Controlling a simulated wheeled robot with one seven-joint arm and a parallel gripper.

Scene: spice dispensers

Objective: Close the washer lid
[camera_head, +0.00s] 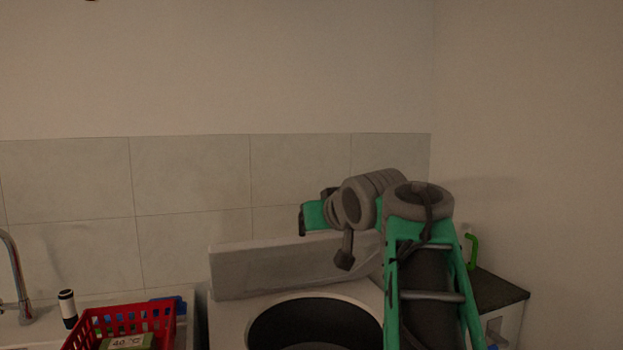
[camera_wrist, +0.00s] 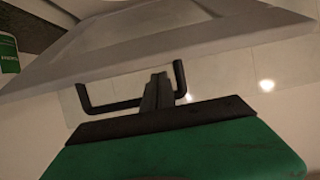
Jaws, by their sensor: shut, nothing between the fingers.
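The washer (camera_head: 232,318) is a pale top-loader with its round dark drum opening uncovered. A pale grey slab (camera_head: 270,268) stands upright behind the opening; I cannot tell whether it is the raised lid or the back panel. My arm reaches in from the right, above the washer, and partly hides its right side. In the wrist view my gripper (camera_wrist: 157,80) is shut and empty, with its thin dark fingertips close to a broad grey panel (camera_wrist: 150,50). I cannot tell whether they touch.
A red basket (camera_head: 75,340) holding a green labelled item (camera_head: 128,342) stands at the lower left, near a dark and white bottle (camera_head: 67,308) and a tap (camera_head: 15,275). A dark counter (camera_head: 500,291) with a green object (camera_head: 472,250) is at right. A tiled wall (camera_head: 190,180) is behind.

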